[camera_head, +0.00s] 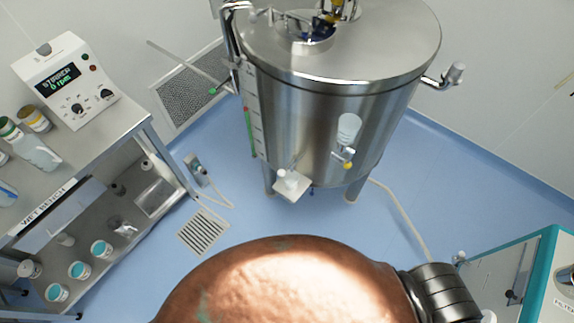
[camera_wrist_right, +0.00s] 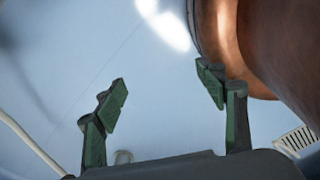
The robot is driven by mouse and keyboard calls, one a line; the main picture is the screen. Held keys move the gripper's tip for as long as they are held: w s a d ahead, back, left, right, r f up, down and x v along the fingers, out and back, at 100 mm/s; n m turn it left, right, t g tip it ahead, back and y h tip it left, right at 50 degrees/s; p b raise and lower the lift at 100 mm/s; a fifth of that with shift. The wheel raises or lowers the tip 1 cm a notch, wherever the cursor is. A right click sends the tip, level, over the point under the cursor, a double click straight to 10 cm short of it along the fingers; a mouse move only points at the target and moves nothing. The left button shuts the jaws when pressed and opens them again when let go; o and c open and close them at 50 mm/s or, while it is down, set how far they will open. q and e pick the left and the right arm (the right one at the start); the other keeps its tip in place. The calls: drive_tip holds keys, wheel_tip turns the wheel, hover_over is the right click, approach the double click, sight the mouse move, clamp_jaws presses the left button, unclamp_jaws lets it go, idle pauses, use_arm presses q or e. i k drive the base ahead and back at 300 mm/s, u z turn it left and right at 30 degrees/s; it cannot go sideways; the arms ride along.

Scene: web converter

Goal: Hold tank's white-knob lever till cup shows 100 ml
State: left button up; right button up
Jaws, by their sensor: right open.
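The steel tank (camera_head: 315,125) stands at the top centre in the head view. A whitish rounded piece (camera_head: 349,128), perhaps the lever's knob, sits on its front above a small fitting with a yellow tip (camera_head: 347,164). A small white item, possibly the cup (camera_head: 291,183), sits low at the tank's front; no ml reading is legible. My right gripper (camera_wrist_right: 165,88) is open and empty in the right wrist view, with bare floor behind it. My left gripper is not in view.
A bench (camera_head: 110,140) at left holds a display unit (camera_head: 68,82) and bottles; teal-topped jars stand below. A teal-edged cabinet (camera_head: 525,275) is at lower right. Hoses and floor grates (camera_head: 203,233) lie nearby. Blue floor (camera_head: 420,170) right of the tank is mostly clear.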

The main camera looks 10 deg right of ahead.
sight(282, 172)
drive_tip(key=u, duration=1.35)
drive_tip(key=k, duration=0.95)
drive_tip(key=z, duration=0.75)
drive_tip(key=i, duration=0.5)
